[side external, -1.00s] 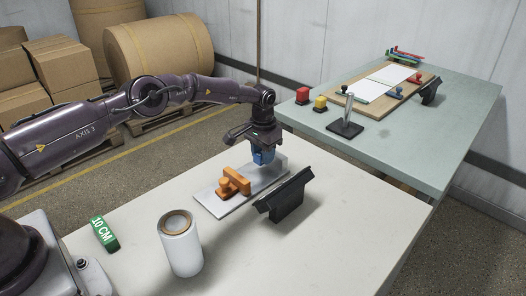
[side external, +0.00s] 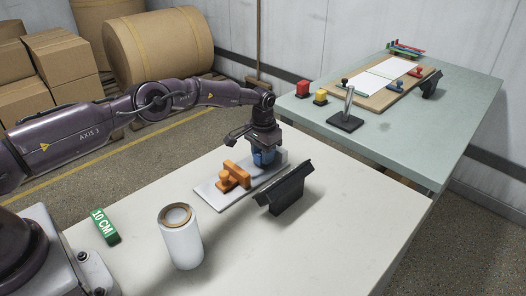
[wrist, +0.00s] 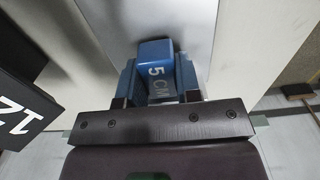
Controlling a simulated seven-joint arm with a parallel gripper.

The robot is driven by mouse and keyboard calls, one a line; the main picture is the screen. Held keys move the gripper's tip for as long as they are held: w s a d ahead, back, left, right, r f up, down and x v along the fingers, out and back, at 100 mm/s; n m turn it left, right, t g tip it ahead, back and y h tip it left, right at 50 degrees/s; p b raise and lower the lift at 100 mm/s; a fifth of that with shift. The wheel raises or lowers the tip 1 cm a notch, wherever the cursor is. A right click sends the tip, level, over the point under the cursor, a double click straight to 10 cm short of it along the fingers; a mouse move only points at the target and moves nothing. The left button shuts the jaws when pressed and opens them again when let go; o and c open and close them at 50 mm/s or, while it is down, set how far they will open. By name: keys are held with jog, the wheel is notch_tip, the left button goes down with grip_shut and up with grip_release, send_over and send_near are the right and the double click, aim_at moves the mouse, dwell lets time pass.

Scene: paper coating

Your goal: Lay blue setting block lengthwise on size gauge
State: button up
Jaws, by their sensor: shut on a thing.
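My gripper (side external: 264,150) is shut on the blue setting block (side external: 263,158), pointing down at the far right part of a flat light-grey plate. This plate (side external: 213,195), with an orange fitting (side external: 235,175) on its near left part, looks like the size gauge. In the wrist view, the blue block (wrist: 156,62) is marked "5 CM" and sits between the fingers, with the grey plate (wrist: 185,18) beyond it. The block is low over the plate; I cannot tell whether it touches.
A black block (side external: 286,189) stands close to the right of the plate; its white "12" shows in the wrist view (wrist: 22,112). A green "10 CM" block (side external: 104,226) and a white roll (side external: 180,237) stand nearer on the table. The front right of the table is clear.

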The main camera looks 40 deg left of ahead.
jog(key=shift+f, duration=0.3)
jog(key=o, duration=1)
notch_tip(320, 180, up, 13)
jog(key=shift+s+d+f, duration=0.35)
jog(key=shift+s+f, duration=0.05)
jog(key=shift+f, duration=0.25)
jog(key=shift+s+d+f, duration=0.35)
jog(key=shift+f, duration=0.25)
jog(key=s+d+r+m, duration=0.1)
jog(key=s+d+r, duration=0.2)
jog(key=s+r, duration=1.2)
jog(key=s+r+t, duration=0.2)
jog(key=s, duration=0.5)
jog(key=s+r+t, duration=0.1)
jog(key=s+r, duration=0.2)
jog(key=s, duration=0.5)
jog(key=s+r+n+t, duration=0.1)
jog(key=s+r+t, duration=0.1)
jog(key=s, duration=0.5)
jog(key=shift+s+a+r+t, duration=0.1)
jog(key=shift+r+t, duration=0.05)
jog(key=shift+r, duration=0.25)
jog(key=shift+s+a+r+t, duration=0.1)
jog(key=shift+r+t, duration=0.05)
jog(key=shift+r, duration=0.2)
